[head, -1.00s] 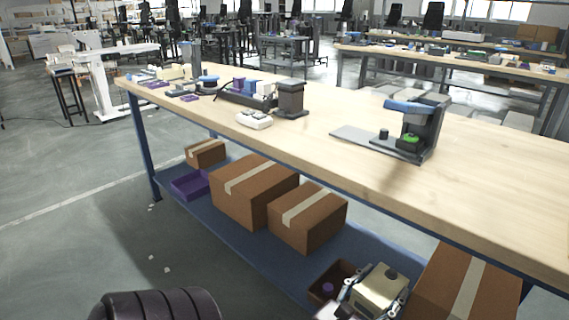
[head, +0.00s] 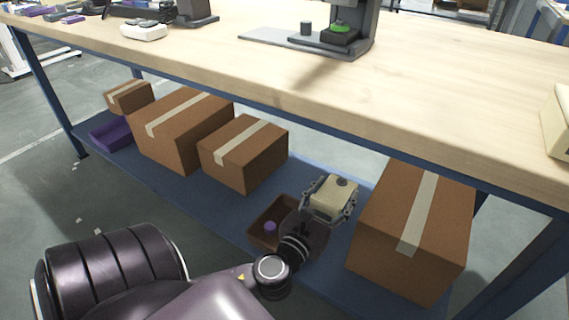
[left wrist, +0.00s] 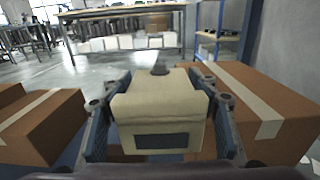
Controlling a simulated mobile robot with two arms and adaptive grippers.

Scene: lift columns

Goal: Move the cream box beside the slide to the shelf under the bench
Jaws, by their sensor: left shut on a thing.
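The cream box (head: 330,196) is held in my left gripper (head: 331,203), which is shut on it, one finger on each side. In the left wrist view the cream box (left wrist: 160,108) fills the middle between the fingers, with a dark knob on top and a dark panel on its near face. The box is at the blue shelf (head: 215,207) under the bench (head: 300,75), between cardboard boxes. I cannot tell whether it touches the shelf. The slide cannot be made out for certain. My right gripper is not in view.
A large cardboard box (head: 385,225) stands close right of the gripper, and another cardboard box (head: 240,160) stands to the left. A small open brown bin (head: 262,232) with a purple item sits just left of the gripper. Another cream box (head: 556,125) is on the benchtop at far right.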

